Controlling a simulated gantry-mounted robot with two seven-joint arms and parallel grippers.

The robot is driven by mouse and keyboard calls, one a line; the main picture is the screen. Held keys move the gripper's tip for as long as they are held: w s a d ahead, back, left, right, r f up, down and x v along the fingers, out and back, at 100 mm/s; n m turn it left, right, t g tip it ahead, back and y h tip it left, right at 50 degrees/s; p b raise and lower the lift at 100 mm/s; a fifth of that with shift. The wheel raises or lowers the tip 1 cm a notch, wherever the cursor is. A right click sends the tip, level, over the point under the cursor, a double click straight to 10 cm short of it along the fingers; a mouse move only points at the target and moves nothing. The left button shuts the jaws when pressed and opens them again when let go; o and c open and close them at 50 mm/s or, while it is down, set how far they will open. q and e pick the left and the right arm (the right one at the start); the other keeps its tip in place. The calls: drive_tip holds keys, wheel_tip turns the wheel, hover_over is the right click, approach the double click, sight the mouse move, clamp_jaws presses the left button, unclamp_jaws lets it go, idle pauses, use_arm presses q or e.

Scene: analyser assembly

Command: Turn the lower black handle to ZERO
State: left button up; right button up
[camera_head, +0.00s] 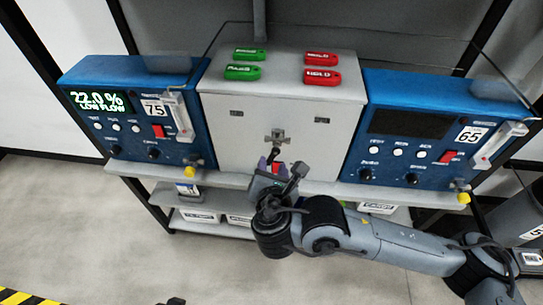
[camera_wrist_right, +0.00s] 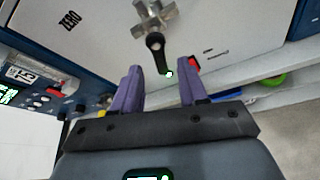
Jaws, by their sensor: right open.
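The lower black handle (camera_wrist_right: 159,57) is a short black lever on a metal cross-shaped hub (camera_wrist_right: 153,17) on the front of the grey cabinet. In the wrist view it hangs downward from the hub. In the head view the handle (camera_head: 273,154) is just above my right gripper (camera_head: 270,165). My right gripper's purple fingers (camera_wrist_right: 161,78) are open, one on each side of the handle's lower end, with gaps visible. My left gripper is not clearly in view.
Blue analysers (camera_head: 131,125) and (camera_head: 429,140) flank the cabinet (camera_head: 280,104). Green and red tags (camera_head: 321,59) lie on its top. A shelf edge (camera_head: 335,187) runs below the cabinet, with boxes (camera_head: 200,215) underneath.

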drive_tip(key=shift+p+v, duration=0.75)
drive_tip(key=shift+v, duration=2)
